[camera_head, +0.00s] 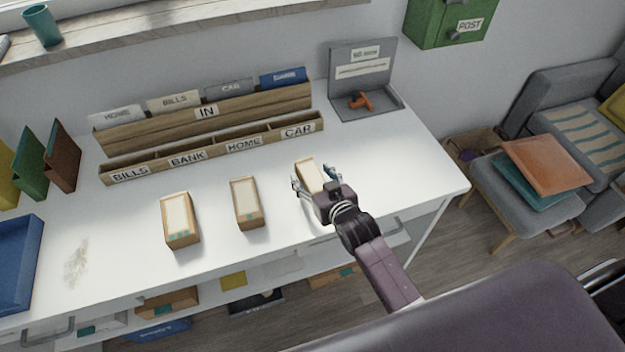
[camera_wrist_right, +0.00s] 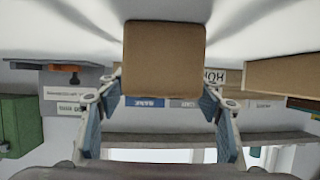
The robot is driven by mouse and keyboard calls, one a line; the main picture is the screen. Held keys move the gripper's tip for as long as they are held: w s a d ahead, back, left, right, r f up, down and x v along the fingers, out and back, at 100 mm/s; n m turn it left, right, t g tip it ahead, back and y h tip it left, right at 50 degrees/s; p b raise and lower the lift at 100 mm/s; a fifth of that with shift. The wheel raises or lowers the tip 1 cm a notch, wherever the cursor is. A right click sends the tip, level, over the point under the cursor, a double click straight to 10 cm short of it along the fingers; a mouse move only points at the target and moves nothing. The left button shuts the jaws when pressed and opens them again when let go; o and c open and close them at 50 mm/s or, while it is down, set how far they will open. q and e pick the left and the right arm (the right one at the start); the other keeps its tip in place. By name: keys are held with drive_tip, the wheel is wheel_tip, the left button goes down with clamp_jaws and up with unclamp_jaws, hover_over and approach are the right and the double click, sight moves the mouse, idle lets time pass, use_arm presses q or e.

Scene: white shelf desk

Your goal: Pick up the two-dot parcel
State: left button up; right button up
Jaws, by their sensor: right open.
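Three tan parcels with pale tops stand on the white desk: a left parcel (camera_head: 180,218), a middle parcel (camera_head: 247,203) and a right parcel (camera_head: 309,175). In the right wrist view, the parcel's plain brown face (camera_wrist_right: 164,58) shows between and beyond the open fingers (camera_wrist_right: 160,98). Contact is not clear. My left gripper is not in view.
Behind the parcels stand a wooden sorter (camera_head: 215,147) labelled BILLS, BANK, HOME and CAR, and a taller IN rack (camera_head: 150,131). A grey stand (camera_head: 345,75) with an orange item is at the back right. A blue tray (camera_head: 22,262) lies at the left.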

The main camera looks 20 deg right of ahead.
drive_tip(key=shift+r, duration=0.1)
drive_tip(key=c, duration=1.4)
